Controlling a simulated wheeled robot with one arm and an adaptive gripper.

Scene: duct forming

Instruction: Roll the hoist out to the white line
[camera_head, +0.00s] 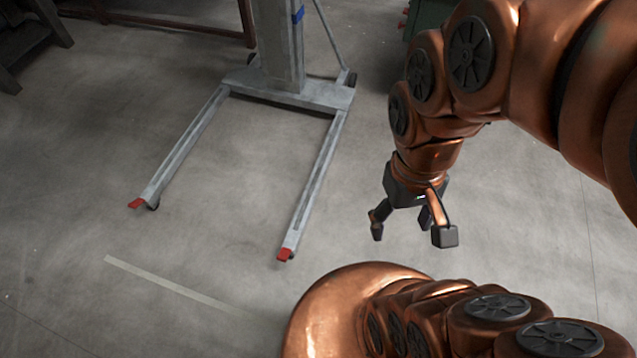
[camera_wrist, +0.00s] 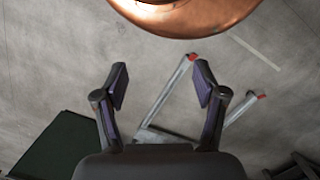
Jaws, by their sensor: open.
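The hoist (camera_head: 279,48) is a grey metal mast on a base with two long legs tipped in red, standing at the upper middle of the head view. A blue band marks its mast. Its legs point toward the white line (camera_head: 170,282), a pale strip on the floor at lower left, with bare floor between. In the wrist view the hoist's legs (camera_wrist: 172,92) and the white line (camera_wrist: 257,52) show beyond my fingers. My gripper (camera_head: 412,234) is open and empty, to the right of the hoist's right leg and apart from it. The hoist's top is cut off.
A dark green box (camera_wrist: 52,148) stands at lower left in the wrist view. A brown frame (camera_head: 170,22) stands behind the hoist and dark furniture (camera_head: 28,38) at upper left. The floor around the legs is clear.

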